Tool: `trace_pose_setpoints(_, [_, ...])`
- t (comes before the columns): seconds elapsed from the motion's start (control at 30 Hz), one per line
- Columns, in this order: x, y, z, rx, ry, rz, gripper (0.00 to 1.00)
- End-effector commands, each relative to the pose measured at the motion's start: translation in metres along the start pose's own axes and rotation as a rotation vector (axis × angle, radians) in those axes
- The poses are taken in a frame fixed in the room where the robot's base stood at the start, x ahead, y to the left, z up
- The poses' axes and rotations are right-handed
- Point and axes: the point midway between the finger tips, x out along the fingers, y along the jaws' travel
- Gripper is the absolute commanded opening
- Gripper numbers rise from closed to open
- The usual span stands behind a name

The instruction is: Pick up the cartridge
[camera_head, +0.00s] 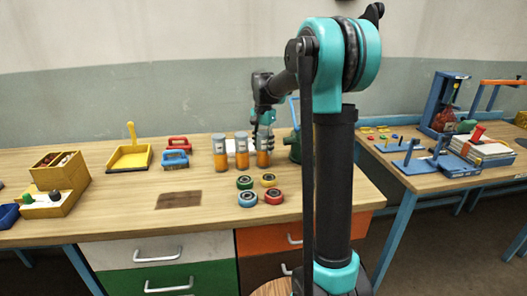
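Three upright cylinders with orange bodies and pale grey tops, which look like cartridges, stand in a row on the wooden workbench: a left one (221,158), a middle one (242,155) and a right one (263,155). I cannot tell which one the task means. My gripper (264,137) is low over the bench at the right cylinder, partly hidden behind it. Its fingers are too small and covered to show whether they touch or hold the cylinder. A whitish thing (231,145) shows behind the row.
Several coloured rollers (248,199) lie in front of the row. A dark green object (295,148) stands close right of my gripper. The bench front (120,215) is clear.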

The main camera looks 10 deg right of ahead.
Motion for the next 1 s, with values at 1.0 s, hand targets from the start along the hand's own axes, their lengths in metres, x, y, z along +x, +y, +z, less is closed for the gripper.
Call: trace_pose_setpoints(1.0, [-0.077,0.000,0.000,0.000,0.000,0.000,0.02])
